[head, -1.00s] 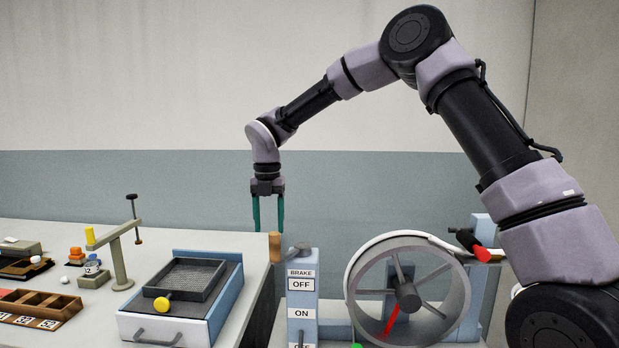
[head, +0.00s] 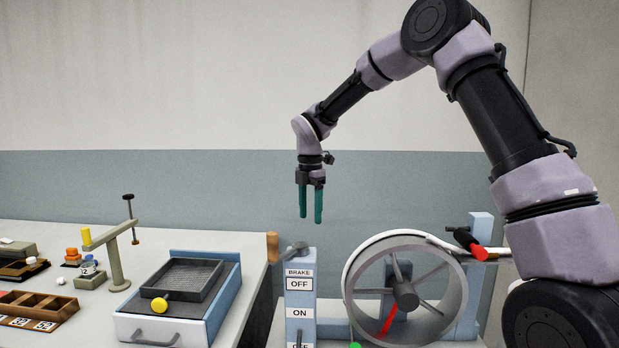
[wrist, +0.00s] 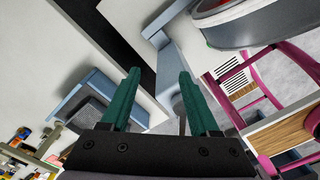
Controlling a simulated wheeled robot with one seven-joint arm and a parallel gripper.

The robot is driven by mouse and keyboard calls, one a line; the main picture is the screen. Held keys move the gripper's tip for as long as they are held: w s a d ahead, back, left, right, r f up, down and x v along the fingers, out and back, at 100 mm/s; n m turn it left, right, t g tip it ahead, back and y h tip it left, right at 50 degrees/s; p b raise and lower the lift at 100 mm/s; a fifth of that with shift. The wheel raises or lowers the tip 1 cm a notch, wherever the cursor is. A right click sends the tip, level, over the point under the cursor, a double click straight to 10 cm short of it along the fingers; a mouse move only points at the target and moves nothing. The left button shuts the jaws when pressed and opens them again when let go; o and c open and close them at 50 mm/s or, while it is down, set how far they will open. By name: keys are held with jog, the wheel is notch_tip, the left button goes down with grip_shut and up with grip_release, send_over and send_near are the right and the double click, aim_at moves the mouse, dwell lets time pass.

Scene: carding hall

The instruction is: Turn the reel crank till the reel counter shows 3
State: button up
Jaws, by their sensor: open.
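The reel (head: 405,290) is a large grey spoked wheel with one red spoke, standing at the right in the head view. Part of a round rim, likely the reel, shows at the top of the wrist view (wrist: 255,28). A wooden handle (head: 273,248) on a grey metal arm tops the blue post (head: 300,300) labelled BRAKE, OFF and ON. A black and red handle (head: 470,243) sits right of the wheel. I cannot tell which is the reel crank. I cannot make out a counter. My gripper (head: 311,217) is open and empty, pointing down above the post.
A bench at the left holds a blue-sided box (head: 180,295) with a dark tray and yellow knob, a post with a crossbar (head: 118,260), and a wooden compartment tray (head: 38,307). A pink frame (wrist: 265,90) stands at the right in the wrist view.

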notch_tip(320, 180, up, 10)
jog(key=shift+a, duration=0.15)
jog(key=shift+f, duration=0.1)
